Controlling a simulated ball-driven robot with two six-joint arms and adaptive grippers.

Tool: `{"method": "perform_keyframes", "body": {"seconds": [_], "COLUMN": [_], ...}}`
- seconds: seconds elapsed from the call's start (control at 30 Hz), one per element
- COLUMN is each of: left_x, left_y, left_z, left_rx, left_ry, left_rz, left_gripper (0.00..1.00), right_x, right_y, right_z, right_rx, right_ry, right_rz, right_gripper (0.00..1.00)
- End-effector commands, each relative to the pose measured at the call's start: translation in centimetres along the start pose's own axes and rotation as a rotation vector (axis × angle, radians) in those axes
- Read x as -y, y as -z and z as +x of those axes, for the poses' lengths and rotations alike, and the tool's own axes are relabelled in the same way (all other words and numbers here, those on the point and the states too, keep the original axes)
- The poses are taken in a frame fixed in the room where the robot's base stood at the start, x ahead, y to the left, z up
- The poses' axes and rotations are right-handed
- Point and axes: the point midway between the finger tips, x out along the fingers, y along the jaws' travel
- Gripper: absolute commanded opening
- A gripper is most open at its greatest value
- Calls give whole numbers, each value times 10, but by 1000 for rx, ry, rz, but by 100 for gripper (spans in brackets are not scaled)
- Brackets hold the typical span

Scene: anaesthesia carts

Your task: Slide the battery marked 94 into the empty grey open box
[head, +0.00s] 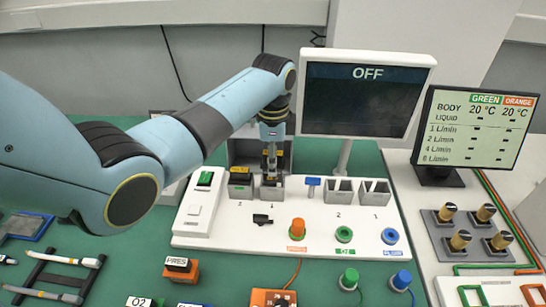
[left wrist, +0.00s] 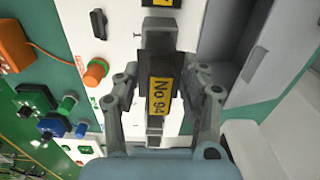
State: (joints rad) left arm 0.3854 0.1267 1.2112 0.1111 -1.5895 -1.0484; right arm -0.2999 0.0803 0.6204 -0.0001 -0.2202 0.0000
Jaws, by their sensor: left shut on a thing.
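The battery marked 94 (left wrist: 160,92) is dark with a yellow "No 94" label. My left gripper (left wrist: 163,95) is shut on it, one finger on each side. In the head view my left gripper (head: 271,152) points down over the grey open box (head: 271,193) labelled 1. In the left wrist view grey parts of a box (left wrist: 157,33) show beyond and below the battery. I cannot tell how far the battery's lower end is inside the box. Another yellow-labelled battery (head: 240,174) stands in the grey box labelled 2 (head: 240,190). My right gripper is not in view.
The white panel (head: 205,238) carries a green rocker switch (head: 205,179), a blue T-shaped piece (head: 313,182), and two grey open boxes (head: 341,190) (head: 374,191) at right. An orange knob (head: 297,228) stands in front. A monitor reading OFF (head: 365,95) stands behind.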

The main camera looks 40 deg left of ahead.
Motion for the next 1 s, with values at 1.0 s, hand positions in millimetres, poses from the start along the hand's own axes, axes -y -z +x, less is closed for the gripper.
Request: {"method": "perform_keyframes", "body": {"seconds": [1.0], "left_x": [0], "left_y": [0], "left_z": [0], "left_rx": [0], "left_ry": [5], "left_rz": [-1], "left_gripper": [18], "right_x": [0], "right_y": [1], "right_z": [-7], "right_rx": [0], "right_ry": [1], "right_rz": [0], "right_gripper": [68]}}
